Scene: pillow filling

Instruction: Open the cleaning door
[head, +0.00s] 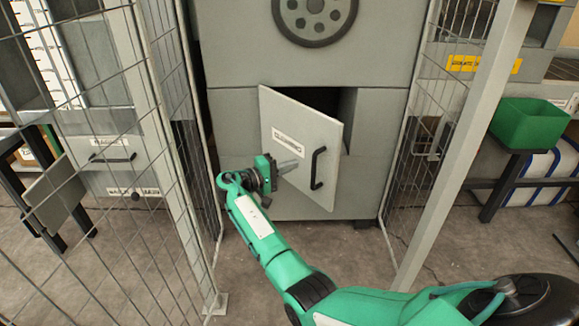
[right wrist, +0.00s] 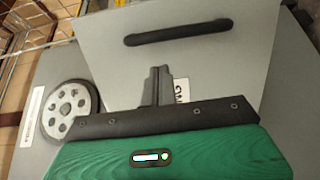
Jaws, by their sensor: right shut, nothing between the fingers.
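The cleaning door (head: 300,135) is a grey panel low on the big grey machine. It stands partly open, swung outward from its left side, with a dark gap at its right. Its black handle (head: 317,168) is near the free right edge; the handle also shows at the top of the right wrist view (right wrist: 178,32). My right gripper (head: 292,165) is shut and empty, in front of the door's lower part, left of the handle and apart from it. In the right wrist view its fingers (right wrist: 157,85) partly cover the door's label; contact with the panel cannot be told. My left gripper is out of view.
Wire mesh fencing (head: 110,190) stands on the left, with more mesh and a grey post (head: 465,140) on the right. A round vent (head: 315,18) sits above the door. A green bin (head: 528,122) stands at far right. The floor before the machine is clear.

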